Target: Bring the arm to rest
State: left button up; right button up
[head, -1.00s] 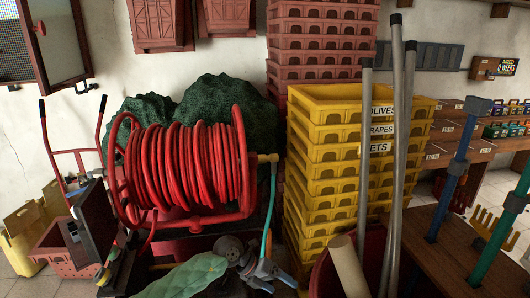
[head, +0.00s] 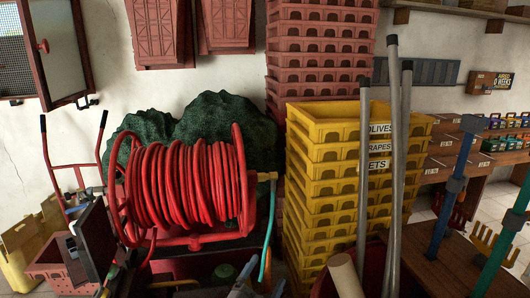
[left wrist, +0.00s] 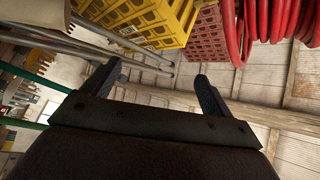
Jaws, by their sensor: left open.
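My left gripper (head: 259,288) shows only as two grey-blue fingertips at the bottom edge of the head view, in front of the red hose reel. In the left wrist view, its two dark fingers (left wrist: 157,84) stand wide apart with nothing between them. The rest of my left arm is below the head view's frame. My right gripper is in neither view.
A red hose reel (head: 185,188) stands behind the gripper. A tall stack of yellow crates (head: 330,200) is to its right, with grey poles (head: 393,150) before it. A red hand truck (head: 75,165) stands left. A wooden shelf (head: 445,160) is at far right.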

pick_arm(q)
jog(key=s+a+f+n+g+y+p, duration=0.1)
jog(key=s+a+f+n+g+y, duration=0.4)
jog(key=f, duration=0.3)
jog(key=s+a+f+n+g+y, duration=0.2)
jog(key=s+a+f+n+y, duration=0.35)
jog(key=a+f+n, duration=0.2)
jog(key=s+f+g+h, duration=0.1)
jog(key=s+f+g, duration=0.2)
jog(key=s, duration=0.8)
jog(key=s+a+f+g+h, duration=0.1)
jog(key=s+f+g, duration=0.3)
jog(key=s, duration=0.7)
jog(key=g, duration=0.2)
jog(key=shift+s+a+n+g+p, duration=0.2)
jog(key=shift+a+n+g+p, duration=0.05)
jog(key=shift+n+g+p, duration=0.1)
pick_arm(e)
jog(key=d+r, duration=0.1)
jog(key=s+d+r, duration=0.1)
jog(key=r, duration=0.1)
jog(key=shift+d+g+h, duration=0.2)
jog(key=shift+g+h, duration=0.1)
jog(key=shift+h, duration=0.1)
pick_arm(q)
jog(key=shift+f, duration=0.1)
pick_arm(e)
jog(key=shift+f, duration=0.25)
